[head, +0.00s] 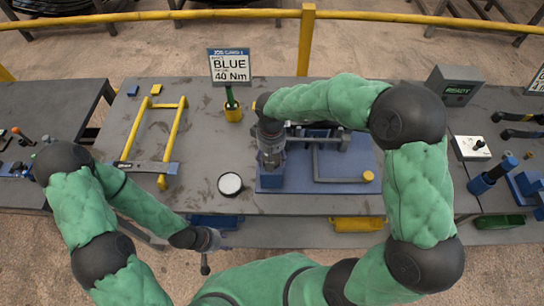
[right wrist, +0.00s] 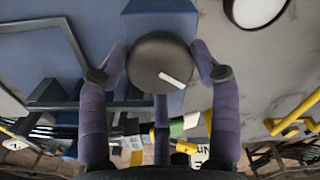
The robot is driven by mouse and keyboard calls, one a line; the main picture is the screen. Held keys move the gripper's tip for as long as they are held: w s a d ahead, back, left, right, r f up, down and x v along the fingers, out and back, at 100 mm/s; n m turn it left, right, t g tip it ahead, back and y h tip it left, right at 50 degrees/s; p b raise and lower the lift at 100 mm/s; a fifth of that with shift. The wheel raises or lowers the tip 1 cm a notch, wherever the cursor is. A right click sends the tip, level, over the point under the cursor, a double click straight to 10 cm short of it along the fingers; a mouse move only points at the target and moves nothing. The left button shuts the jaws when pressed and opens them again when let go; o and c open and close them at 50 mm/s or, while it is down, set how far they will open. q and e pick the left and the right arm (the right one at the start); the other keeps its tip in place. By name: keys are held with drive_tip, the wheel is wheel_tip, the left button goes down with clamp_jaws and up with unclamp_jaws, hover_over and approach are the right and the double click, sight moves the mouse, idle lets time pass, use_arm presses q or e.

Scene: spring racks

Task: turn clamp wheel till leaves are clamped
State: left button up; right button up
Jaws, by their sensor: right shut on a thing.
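The clamp wheel (right wrist: 160,62) is a dark round knob with a white line on its face, seen in the right wrist view. My right gripper (head: 272,160) points down over the left part of the blue clamp fixture (head: 330,184). Its purple fingers close around the wheel from both sides, and it hides the wheel in the head view. The spring leaves cannot be clearly made out. My left gripper (head: 205,245) hangs off the front edge of the table, away from the fixture. Its fingers are too small to tell their opening.
A sign (head: 230,66) reads BLUE, 40 Nm. A yellow rack (head: 178,125) stands at the left, and a round white-topped thing (head: 230,184) lies left of the fixture. A READY box (head: 455,86) and white switch box (head: 471,148) stand right.

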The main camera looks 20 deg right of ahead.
drive_tip(key=shift+w+a+r, duration=0.1)
drive_tip(key=shift+w+r, duration=0.05)
drive_tip(key=shift+w, duration=0.1)
drive_tip(key=o, duration=0.9)
drive_tip(key=shift+o, duration=1.2)
drive_tip(key=shift+w+a, duration=0.1)
drive_tip(key=shift+w, duration=0.05)
wheel_tip(320, 180, up, 12)
